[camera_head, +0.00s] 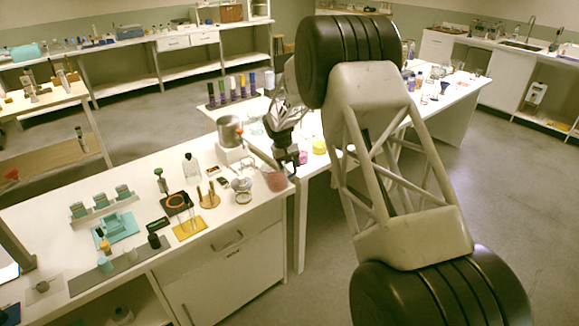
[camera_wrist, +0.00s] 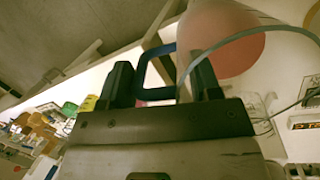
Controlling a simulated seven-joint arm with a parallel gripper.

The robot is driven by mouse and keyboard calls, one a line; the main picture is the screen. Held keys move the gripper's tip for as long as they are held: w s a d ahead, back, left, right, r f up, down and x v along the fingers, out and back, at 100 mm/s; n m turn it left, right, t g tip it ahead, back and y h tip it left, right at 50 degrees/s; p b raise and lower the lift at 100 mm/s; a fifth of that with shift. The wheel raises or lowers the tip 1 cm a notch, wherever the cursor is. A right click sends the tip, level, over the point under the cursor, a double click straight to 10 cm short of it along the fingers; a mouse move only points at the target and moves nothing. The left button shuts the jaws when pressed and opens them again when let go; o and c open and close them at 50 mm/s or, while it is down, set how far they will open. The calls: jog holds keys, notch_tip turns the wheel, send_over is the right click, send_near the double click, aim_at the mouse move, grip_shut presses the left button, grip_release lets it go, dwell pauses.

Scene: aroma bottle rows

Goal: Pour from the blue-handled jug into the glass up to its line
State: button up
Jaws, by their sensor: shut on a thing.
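The jug (camera_head: 275,181) holds pinkish-red liquid and shows near the right end of the white bench, below my gripper (camera_head: 287,150). In the wrist view its round pink body (camera_wrist: 222,38) is beyond the fingers. Its blue handle (camera_wrist: 142,73) is a squared loop between the fingers of my gripper (camera_wrist: 163,75), which is shut on it. I cannot tell whether the jug touches the bench. A clear glass vessel (camera_wrist: 260,108) shows beside the right finger in the wrist view. I cannot tell if it is the glass with the line; no fill line is readable.
A metal pot (camera_head: 229,131) stands on a white block behind the jug. Glass dishes (camera_head: 242,184), a wooden holder (camera_head: 209,198) and a yellow plate (camera_head: 189,229) crowd the bench to the left. Pink (camera_head: 303,157) and yellow (camera_head: 319,147) vessels stand on the neighbouring table.

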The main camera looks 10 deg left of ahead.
jog(key=shift+s+a+r+t+h, duration=0.25)
jog(key=shift+a+r+h, duration=0.1)
jog(key=shift+a+h, duration=0.1)
jog(key=shift+s+a+r+t+h, duration=0.25)
jog(key=shift+a+r+h, duration=0.1)
jog(key=shift+a+h, duration=0.1)
dwell(1.4)
jog(key=shift+s+a+r+t+h, duration=0.2)
jog(key=shift+s+a+r+h, duration=0.05)
jog(key=shift+a+h, duration=0.15)
jog(key=shift+s+a+r+t+h, duration=0.2)
jog(key=shift+a+h, duration=0.15)
jog(key=shift+h, duration=0.05)
dwell(1.2)
jog(key=shift+s+a+r+t+h, duration=0.3)
jog(key=shift+a+r+h, duration=0.2)
jog(key=shift+r, duration=0.25)
jog(key=shift+s+a+r+t+h, duration=0.2)
jog(key=shift+s+a+r+h, duration=0.15)
jog(key=shift+a+r, duration=0.3)
dwell(2.3)
